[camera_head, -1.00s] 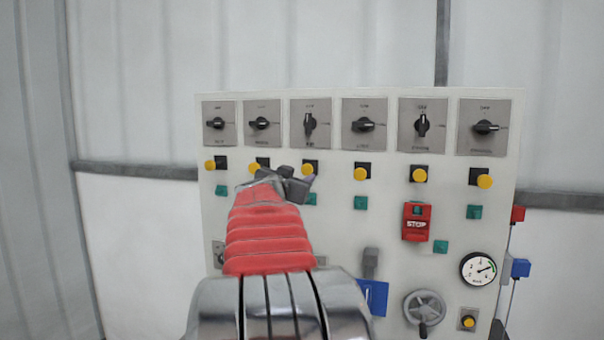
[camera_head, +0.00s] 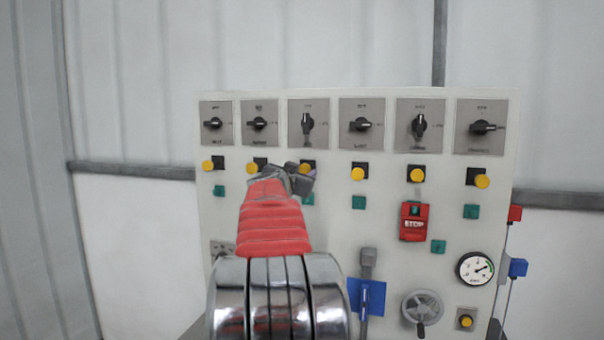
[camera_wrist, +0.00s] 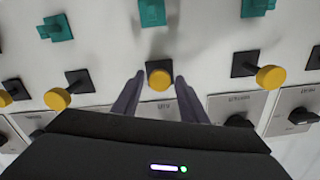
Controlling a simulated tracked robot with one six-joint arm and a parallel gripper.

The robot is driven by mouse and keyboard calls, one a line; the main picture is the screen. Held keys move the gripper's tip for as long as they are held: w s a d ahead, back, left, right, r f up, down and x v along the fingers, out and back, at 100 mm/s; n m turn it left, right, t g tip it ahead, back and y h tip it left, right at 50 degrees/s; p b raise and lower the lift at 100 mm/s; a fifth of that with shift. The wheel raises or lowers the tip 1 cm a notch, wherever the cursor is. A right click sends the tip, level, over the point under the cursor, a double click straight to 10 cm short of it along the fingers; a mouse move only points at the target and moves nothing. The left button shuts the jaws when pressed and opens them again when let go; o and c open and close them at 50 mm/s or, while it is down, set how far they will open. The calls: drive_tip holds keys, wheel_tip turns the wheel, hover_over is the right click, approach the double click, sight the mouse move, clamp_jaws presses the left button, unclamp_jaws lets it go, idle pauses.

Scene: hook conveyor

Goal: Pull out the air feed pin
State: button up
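A white control panel (camera_head: 390,235) carries a row of yellow knobs on black square bases. The labels are too small to read, so I cannot tell which part is the air feed pin. My gripper (camera_head: 300,172) is in front of the third yellow knob from the left (camera_head: 308,167), partly hiding it. In the wrist view my gripper (camera_wrist: 158,95) is open, with its two fingers on either side of a yellow knob (camera_wrist: 158,76). I see gaps between the knob and both fingers. Nothing is held.
Rotary switches (camera_head: 361,123) line the panel top, with green squares (camera_head: 358,202) lower down. A red stop box (camera_head: 414,222), blue-backed lever (camera_head: 367,297), handwheel (camera_head: 422,306) and gauge (camera_head: 475,269) are at right. Neighbouring yellow knobs (camera_wrist: 57,98) flank the fingers.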

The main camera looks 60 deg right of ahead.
clamp_jaws()
idle(0.3)
